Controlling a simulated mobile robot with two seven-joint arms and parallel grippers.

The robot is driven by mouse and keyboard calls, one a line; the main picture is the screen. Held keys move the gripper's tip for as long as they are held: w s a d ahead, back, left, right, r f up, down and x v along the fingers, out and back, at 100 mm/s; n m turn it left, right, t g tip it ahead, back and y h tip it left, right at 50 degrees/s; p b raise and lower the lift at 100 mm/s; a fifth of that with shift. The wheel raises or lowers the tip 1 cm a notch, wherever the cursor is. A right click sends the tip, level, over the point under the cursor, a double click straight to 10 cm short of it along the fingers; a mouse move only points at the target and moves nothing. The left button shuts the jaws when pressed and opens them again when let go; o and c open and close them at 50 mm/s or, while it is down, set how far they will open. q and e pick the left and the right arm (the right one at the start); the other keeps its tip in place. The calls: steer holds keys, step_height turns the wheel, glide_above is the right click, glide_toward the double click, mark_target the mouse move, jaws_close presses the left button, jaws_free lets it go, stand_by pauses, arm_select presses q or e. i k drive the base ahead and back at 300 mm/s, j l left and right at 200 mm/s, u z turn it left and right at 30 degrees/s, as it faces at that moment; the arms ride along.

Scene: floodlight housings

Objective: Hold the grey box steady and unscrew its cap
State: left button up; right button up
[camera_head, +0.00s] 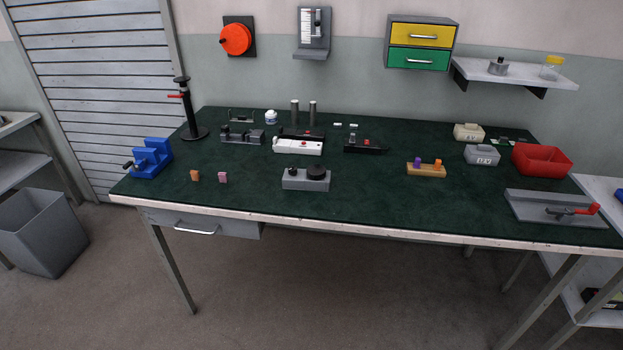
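A grey box (481,155) with dark marks on its front and a small raised part on top sits at the right of the green table top, left of the red bin. A second grey box (305,182), low and long, stands near the front middle edge. It bears a wide black round cap (318,173) at its right and a small black knob (292,172) at its left. I cannot tell from the picture which grey box the task names. Neither of my grippers is in view.
A cream box (468,132) stands behind the right grey box, and a red bin (542,160) is beside it. A yellow block with pegs (426,171) lies between the grey boxes. A blue vise (150,158) is at far left. The front middle-right table is clear.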

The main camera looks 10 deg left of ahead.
mark_target(299, 182)
steer(key=i+l+u, duration=0.1)
steer(key=i+u, duration=0.15)
steer(key=i, duration=0.3)
steer(key=i+l+u, duration=0.25)
steer(key=i, duration=0.3)
steer(key=j, duration=0.1)
